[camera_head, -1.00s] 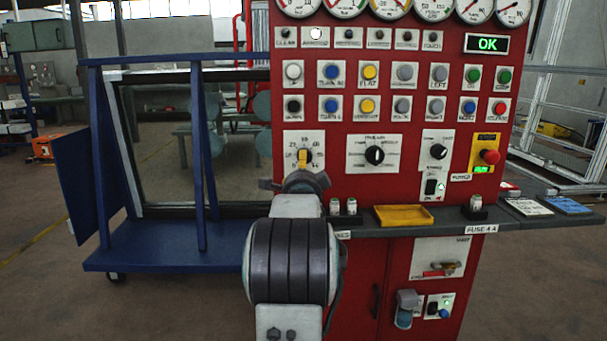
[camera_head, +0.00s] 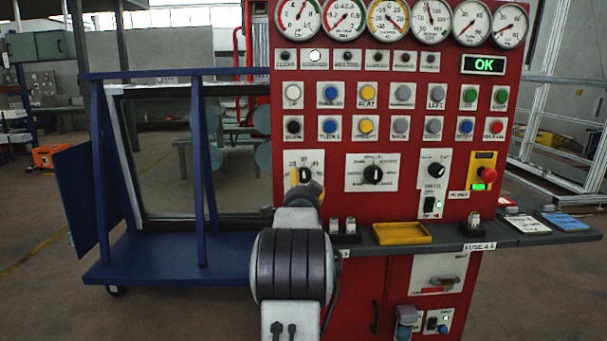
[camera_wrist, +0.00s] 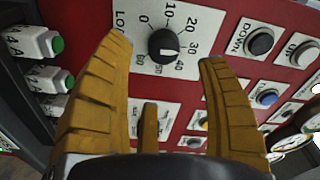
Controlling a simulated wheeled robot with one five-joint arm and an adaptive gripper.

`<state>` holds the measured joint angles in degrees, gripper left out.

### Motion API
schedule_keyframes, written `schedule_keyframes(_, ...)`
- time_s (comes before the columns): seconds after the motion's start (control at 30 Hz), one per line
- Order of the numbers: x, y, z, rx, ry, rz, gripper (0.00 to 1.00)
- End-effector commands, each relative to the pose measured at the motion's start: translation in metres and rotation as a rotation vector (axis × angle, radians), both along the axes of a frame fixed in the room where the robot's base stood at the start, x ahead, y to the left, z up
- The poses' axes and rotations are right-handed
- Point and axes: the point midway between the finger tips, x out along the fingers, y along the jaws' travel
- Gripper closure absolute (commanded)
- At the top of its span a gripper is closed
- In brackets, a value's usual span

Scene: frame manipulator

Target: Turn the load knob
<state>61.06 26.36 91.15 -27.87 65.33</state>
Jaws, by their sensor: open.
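The load knob (camera_wrist: 163,45) is a round black knob with a white mark, on a white plate (camera_wrist: 183,62) numbered 0 to 60. The plate's "LO" lettering shows beside it. In the head view the plate (camera_head: 315,158) is on the red panel's left side, with the knob partly hidden by my arm's end. My gripper (camera_wrist: 166,52) is open, with two large yellow fingers. In the wrist view the knob appears between the fingertips. I cannot tell how far in front of it they are. Neither finger visibly touches it.
A red emergency button (camera_head: 488,174) is farther right. Push buttons and gauges fill the panel above. A shelf with a yellow tray (camera_head: 402,233) juts out below. A blue rack (camera_head: 150,262) stands left.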

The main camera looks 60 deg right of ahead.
Motion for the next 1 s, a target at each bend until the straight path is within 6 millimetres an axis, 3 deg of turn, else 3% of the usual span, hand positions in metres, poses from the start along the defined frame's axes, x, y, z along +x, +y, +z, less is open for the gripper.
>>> schedule_keyframes(0.6,0.003,-0.005,0.01,-0.636,1.146,-0.011,0.32)
schedule_keyframes(0.8,0.003,-0.005,0.008,-0.778,1.415,-0.007,0.32)
schedule_keyframes(1.0,0.003,-0.005,0.008,-0.857,1.56,-0.006,0.32)
